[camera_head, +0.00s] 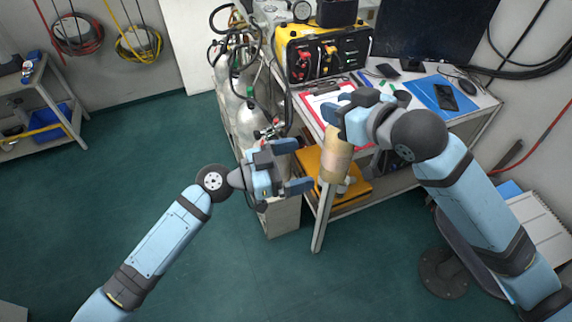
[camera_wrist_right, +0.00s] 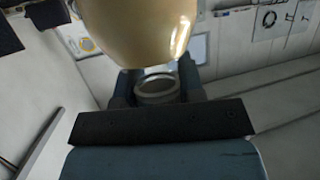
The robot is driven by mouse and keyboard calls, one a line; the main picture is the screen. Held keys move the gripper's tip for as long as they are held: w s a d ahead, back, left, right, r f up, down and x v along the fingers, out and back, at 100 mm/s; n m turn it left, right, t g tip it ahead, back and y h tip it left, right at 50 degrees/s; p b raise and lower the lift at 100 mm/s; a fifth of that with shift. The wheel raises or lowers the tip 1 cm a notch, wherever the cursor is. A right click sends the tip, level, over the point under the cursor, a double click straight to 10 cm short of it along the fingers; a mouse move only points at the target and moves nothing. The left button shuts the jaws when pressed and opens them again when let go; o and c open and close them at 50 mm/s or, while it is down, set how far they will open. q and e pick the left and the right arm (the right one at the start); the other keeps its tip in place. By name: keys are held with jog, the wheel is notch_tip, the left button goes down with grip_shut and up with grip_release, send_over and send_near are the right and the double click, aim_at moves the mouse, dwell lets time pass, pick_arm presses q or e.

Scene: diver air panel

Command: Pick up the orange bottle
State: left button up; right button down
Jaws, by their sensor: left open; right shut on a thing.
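The orange bottle (camera_head: 337,162), a tan-orange cylinder, is held in my right gripper (camera_head: 341,120) in front of the table's front edge. The gripper is shut around its upper part, and the fingers and wrist hide its top. In the right wrist view the bottle (camera_wrist_right: 140,28) fills the top middle, close to the camera. My left gripper (camera_head: 293,167) is open and empty, to the left of the bottle and apart from it.
The table (camera_head: 470,121) carries a yellow air panel case (camera_head: 327,52), a clipboard (camera_head: 318,103), a blue mat (camera_head: 425,92) and a monitor (camera_head: 430,25). Gas cylinders (camera_head: 245,115) with hoses stand left of it. A yellow-orange case (camera_head: 312,165) sits on the lower shelf.

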aim_at(340, 153)
pick_arm(q)
jog(key=x, duration=1)
jog(key=shift+w, duration=0.1)
jog(key=c, duration=1.2)
jog(key=shift+c, duration=0.7)
pick_arm(e)
jog(key=c, duration=0.7)
grip_release()
jog(key=shift+o, duration=0.2)
